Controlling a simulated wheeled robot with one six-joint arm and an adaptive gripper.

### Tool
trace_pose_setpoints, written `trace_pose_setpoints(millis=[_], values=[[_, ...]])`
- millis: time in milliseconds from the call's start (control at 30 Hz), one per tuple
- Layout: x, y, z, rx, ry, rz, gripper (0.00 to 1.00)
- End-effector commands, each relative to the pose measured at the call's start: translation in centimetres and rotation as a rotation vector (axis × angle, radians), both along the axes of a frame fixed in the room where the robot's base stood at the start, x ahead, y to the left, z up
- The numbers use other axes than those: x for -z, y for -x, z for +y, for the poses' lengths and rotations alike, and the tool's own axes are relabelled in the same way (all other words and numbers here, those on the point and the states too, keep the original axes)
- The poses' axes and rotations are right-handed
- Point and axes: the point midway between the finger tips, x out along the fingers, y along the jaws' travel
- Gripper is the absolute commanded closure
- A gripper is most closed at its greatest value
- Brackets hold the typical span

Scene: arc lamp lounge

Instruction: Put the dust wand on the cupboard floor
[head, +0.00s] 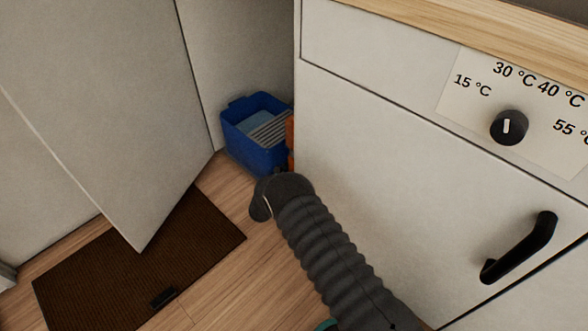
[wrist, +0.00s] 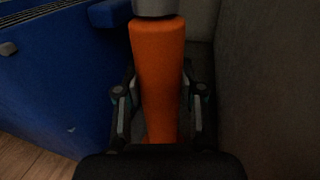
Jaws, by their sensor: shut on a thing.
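The dust wand (wrist: 158,50) fills the middle of the wrist view as an upright orange shaft with a grey part at its top. My gripper (wrist: 159,75) is shut on the orange shaft, one finger on each side. The wand's lower end is hidden behind my gripper's body. In the head view, a sliver of orange (head: 290,132) shows between the blue bucket and the white cabinet's edge; my gripper is hidden there. I cannot tell which surface is the cupboard floor.
A blue bucket (head: 248,150) with a ridged grey insert stands close left of the wand. A white cabinet (head: 390,160) with a dial (head: 509,127) and black handle (head: 519,247) is at right. A pale panel (head: 120,110) stands over a brown mat (head: 150,265) at left.

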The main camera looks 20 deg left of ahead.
Motion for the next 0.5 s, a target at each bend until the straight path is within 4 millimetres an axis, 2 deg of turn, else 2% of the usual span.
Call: trace_pose_setpoints(millis=[100,467,500], values=[[0.90,-0.02,0.06,0.000,-0.002,-0.002,1.00],[1.21,-0.03,0.05,0.000,-0.001,-0.002,1.00],[1.30,0.01,0.01,0.000,0.000,0.000,0.59]])
